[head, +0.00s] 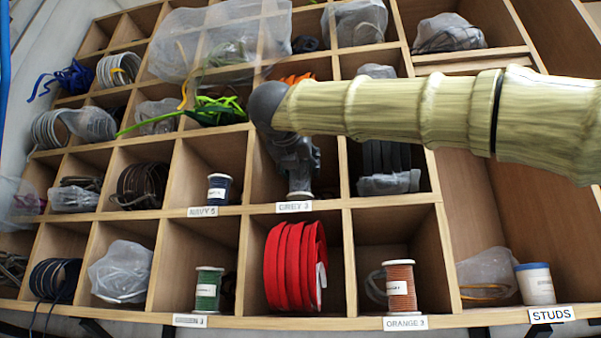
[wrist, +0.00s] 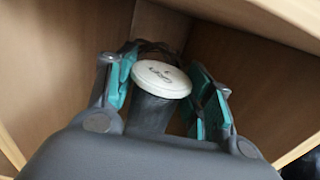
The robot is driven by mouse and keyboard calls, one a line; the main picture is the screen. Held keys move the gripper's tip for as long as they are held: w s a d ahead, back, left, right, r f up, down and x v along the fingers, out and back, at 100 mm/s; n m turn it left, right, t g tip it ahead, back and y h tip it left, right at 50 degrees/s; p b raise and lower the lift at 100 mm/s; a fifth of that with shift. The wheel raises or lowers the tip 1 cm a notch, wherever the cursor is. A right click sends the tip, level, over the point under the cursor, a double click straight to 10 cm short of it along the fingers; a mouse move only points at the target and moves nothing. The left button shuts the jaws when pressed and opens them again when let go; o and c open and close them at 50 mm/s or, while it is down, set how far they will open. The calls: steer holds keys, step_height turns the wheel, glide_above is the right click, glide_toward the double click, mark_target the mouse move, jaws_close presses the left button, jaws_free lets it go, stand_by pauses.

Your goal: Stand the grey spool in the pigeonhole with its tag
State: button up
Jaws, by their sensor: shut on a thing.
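The grey spool (wrist: 150,112) has a white top disc (wrist: 161,79) and sits between the teal pads of my gripper (wrist: 168,92) in the wrist view. My gripper (head: 298,172) is shut on it. In the head view my gripper reaches into the pigeonhole whose tag reads GREY 3 (head: 294,207). It hides most of the spool there; a pale rim (head: 300,194) shows low, close to the pigeonhole floor behind the tag. The spool looks about upright. I cannot tell whether it touches the floor.
A navy spool (head: 218,188) stands in the pigeonhole to the left. Below are a green spool (head: 208,290), red coils (head: 294,266) and an orange spool (head: 399,287). Dark coils (head: 386,160) and a bag fill the pigeonhole to the right. Wooden dividers close in both sides.

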mark_target(298, 173)
steer(key=shift+f, duration=0.35)
steer(key=shift+s+d+f+p, duration=0.15)
steer(key=shift+f+p, duration=0.3)
steer(key=shift+f, duration=0.55)
steer(key=shift+f, duration=0.2)
steer(key=o, duration=1.1)
steer(key=shift+o, duration=0.2)
steer(key=shift+r, duration=0.15)
